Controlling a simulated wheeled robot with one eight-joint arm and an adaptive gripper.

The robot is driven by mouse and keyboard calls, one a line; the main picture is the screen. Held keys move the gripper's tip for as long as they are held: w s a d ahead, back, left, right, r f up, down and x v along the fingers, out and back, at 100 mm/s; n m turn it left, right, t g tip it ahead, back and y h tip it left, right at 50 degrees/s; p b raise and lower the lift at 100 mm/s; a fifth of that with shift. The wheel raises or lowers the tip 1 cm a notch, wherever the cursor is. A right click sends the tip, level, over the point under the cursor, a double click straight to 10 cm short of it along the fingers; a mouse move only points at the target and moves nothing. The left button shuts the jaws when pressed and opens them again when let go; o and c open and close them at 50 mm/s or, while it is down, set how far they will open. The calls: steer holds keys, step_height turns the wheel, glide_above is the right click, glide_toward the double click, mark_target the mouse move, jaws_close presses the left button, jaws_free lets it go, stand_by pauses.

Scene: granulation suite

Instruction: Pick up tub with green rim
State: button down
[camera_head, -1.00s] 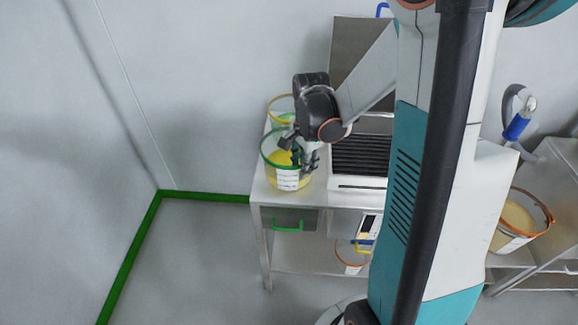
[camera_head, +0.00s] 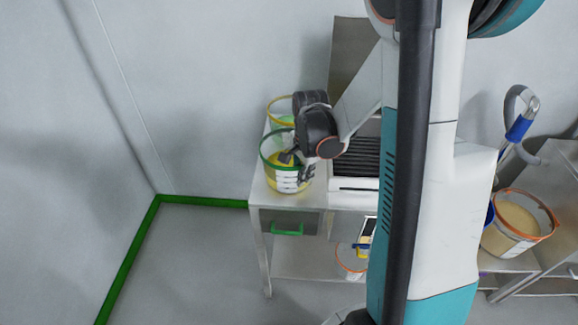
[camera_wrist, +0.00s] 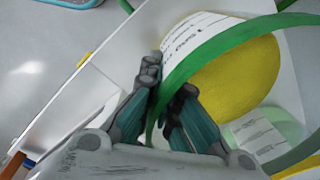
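The tub with green rim (camera_head: 275,178) stands on the cart's left end, with yellow contents and a white label. Its green rim (camera_wrist: 207,55) and yellow contents (camera_wrist: 236,84) fill the right of the wrist view. My gripper (camera_wrist: 168,84) is at the side of the tub, with one finger outside and one inside the rim. The fingers are close together, with the rim and wall between them. In the head view my gripper (camera_head: 306,173) is at the tub's right side, partly hiding it. The tub looks upright and resting on the cart.
A tub with yellow rim (camera_head: 281,99) stands just behind. A dark ridged panel (camera_head: 356,158) lies to the right on the cart. An orange-rimmed tub (camera_head: 512,238) is at far right. A wall rises behind; the floor (camera_head: 190,265) at left is clear.

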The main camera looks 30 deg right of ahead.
steer(key=shift+r, duration=0.1)
step_height(320, 180, up, 20)
steer(key=p, duration=0.7)
stand_by(0.4)
